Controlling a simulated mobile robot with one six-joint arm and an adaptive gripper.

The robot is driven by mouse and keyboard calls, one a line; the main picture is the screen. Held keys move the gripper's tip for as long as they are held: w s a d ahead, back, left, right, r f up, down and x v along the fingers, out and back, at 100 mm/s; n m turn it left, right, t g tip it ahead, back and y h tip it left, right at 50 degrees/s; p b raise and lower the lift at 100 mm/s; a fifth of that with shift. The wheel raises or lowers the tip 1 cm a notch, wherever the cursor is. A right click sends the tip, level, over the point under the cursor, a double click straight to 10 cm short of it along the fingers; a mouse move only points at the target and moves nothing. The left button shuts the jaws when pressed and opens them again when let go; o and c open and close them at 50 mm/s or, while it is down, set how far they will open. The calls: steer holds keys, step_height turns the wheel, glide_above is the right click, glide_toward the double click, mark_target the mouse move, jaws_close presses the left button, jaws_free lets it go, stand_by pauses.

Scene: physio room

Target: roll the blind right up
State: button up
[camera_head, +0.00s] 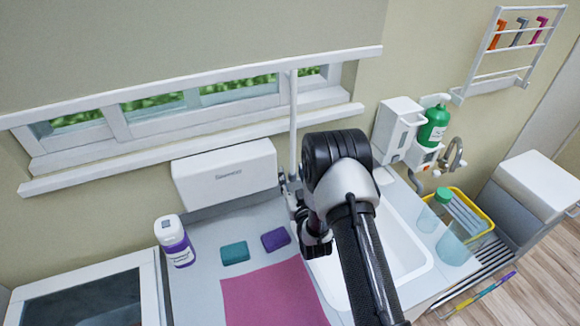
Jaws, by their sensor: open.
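The blind (180,40) is a plain beige sheet hanging over most of the window, with a white bottom bar (200,85) that sits tilted in the picture. A strip of window (240,88) with greenery behind it shows below the bar. A thin white rod (293,125) hangs from near the bar, right of the middle, down towards my gripper. My gripper (291,190) is open, mostly hidden behind my wrist and forearm. The rod's lower end is close to it in the picture; I cannot tell whether they touch.
Below the window are a white box (225,172), a purple-labelled bottle (174,241), teal and purple blocks, a pink cloth (272,297) and a sink (405,250). At right are a dispenser with a green bottle (434,125), a yellow-rimmed basket (463,208) and a wall rack (500,60).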

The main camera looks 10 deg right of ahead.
stand_by(0.3)
jaws_close()
stand_by(0.4)
